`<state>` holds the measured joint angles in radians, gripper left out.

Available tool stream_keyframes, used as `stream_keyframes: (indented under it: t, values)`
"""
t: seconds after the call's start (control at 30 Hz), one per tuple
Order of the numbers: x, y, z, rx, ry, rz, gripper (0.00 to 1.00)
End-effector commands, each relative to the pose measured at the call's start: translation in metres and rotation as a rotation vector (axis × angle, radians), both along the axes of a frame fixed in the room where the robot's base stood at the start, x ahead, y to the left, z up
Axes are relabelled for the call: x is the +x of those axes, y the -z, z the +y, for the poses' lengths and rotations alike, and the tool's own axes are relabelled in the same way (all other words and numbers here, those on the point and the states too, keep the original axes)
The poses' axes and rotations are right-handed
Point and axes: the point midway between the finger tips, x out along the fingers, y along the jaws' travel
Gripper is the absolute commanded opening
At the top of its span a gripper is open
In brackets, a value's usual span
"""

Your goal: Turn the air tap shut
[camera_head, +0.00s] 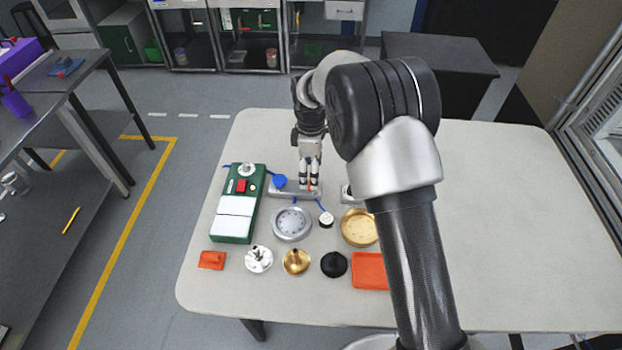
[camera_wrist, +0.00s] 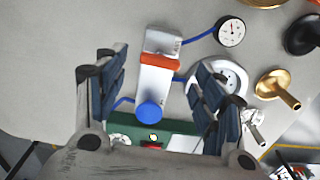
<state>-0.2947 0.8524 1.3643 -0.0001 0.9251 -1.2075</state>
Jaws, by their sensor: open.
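The air line is a grey metal block (camera_wrist: 155,84) on the table, with a red-orange tap lever (camera_wrist: 160,61) lying across its width and a round blue knob (camera_wrist: 150,114) at one end. In the head view the block (camera_head: 284,194) is partly hidden by my gripper (camera_head: 308,187), and the blue knob (camera_head: 279,181) shows to its left. My gripper also shows in the wrist view (camera_wrist: 160,88); it is open and empty, its fingers spread on either side of the block. I cannot tell the fingertips' exact height above the lever.
A green control box (camera_head: 238,205) stands left of the block. A pressure gauge (camera_head: 326,219) on a blue hose, a silver round housing (camera_head: 291,223) and a gold one (camera_head: 358,228) lie in front. Several small parts and an orange tray (camera_head: 369,271) are nearer. The table's right side is clear.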

Motion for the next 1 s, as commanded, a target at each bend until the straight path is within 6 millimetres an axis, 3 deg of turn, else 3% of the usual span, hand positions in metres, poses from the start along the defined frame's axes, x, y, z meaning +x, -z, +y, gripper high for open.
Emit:
stream_keyframes:
  t: [0.2, 0.6, 1.0]
  values:
    - [0.0, 0.028, 0.0, 0.0, 0.0, 0.001, 0.63]
    - [0.0, 0.034, 0.0, 0.0, 0.0, 0.0, 0.63]
    - [0.0, 0.033, 0.0, 0.0, 0.0, 0.0, 0.36]
